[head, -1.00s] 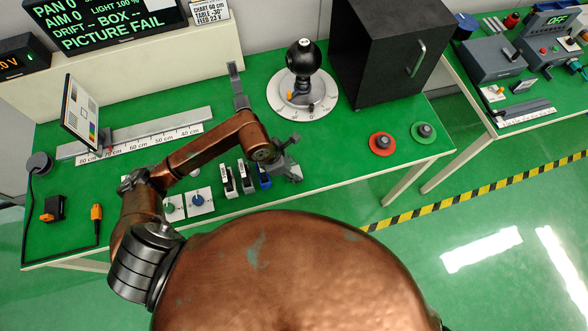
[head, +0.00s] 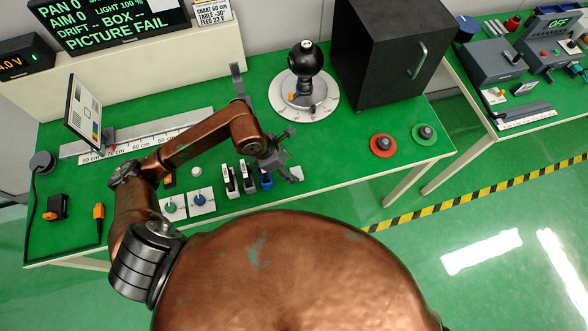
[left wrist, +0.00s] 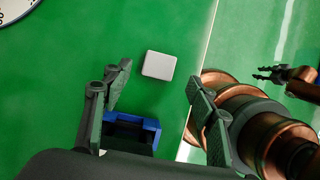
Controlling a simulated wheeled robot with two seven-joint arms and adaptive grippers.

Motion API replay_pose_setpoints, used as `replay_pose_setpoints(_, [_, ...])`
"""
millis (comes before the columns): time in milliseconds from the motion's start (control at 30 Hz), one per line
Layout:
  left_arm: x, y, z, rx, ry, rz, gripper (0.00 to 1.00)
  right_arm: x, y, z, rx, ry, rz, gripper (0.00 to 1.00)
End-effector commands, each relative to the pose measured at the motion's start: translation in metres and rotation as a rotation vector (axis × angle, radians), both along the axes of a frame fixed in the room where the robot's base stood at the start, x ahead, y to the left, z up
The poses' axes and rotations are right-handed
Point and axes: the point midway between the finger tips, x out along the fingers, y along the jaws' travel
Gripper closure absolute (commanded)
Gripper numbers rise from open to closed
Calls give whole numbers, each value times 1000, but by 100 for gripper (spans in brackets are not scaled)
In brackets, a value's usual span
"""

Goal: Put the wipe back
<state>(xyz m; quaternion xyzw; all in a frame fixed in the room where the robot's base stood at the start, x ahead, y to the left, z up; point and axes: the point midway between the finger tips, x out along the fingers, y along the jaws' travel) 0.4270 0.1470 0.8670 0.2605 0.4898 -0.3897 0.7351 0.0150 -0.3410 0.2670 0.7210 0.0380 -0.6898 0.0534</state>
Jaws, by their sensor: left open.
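A small pale grey-white square pad (head: 296,173), which looks like the wipe, lies flat on the green table near its front edge. It also shows in the left wrist view (left wrist: 158,65), just beyond and between the fingers. My left gripper (head: 278,147) is open and empty above the table, a little behind and left of the pad. Its two dark fingers (left wrist: 160,86) are spread apart in the left wrist view. A blue holder (head: 266,181) stands left of the pad. My right gripper (left wrist: 271,74) shows small at the right of the left wrist view; its jaws are unclear.
Two black-and-white holders (head: 239,178) stand left of the blue one. A black ball-shaped device (head: 304,60) on a round dial stands behind. A black box (head: 385,55), a red disc (head: 382,145) and a green disc (head: 424,134) are to the right.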

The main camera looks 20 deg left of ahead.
Motion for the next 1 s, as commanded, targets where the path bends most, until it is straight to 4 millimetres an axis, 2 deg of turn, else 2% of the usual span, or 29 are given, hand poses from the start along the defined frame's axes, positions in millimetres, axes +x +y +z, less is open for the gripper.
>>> replay_pose_setpoints(100, [-5, 9, 26, 3, -4, 0, 47, 2, 0, 4, 0, -2, 0, 70])
replay_pose_setpoints(300, [-12, 19, 54, 1, -2, 0, 47, 3, 0, 6, 1, -4, 0, 70])
replay_pose_setpoints(500, [-15, 22, 64, 0, 0, -1, 47, 3, 1, 7, 1, -5, 0, 70])
replay_pose_setpoints(833, [-15, 22, 66, 0, 0, -1, 47, 3, 1, 8, 1, -5, -1, 70])
replay_pose_setpoints(933, [-16, 22, 77, 0, -4, -1, 47, 6, 1, 17, 1, -9, -1, 70])
replay_pose_setpoints(1000, [-16, 22, 91, 0, -11, -1, 47, 9, 1, 29, 1, -15, -1, 70])
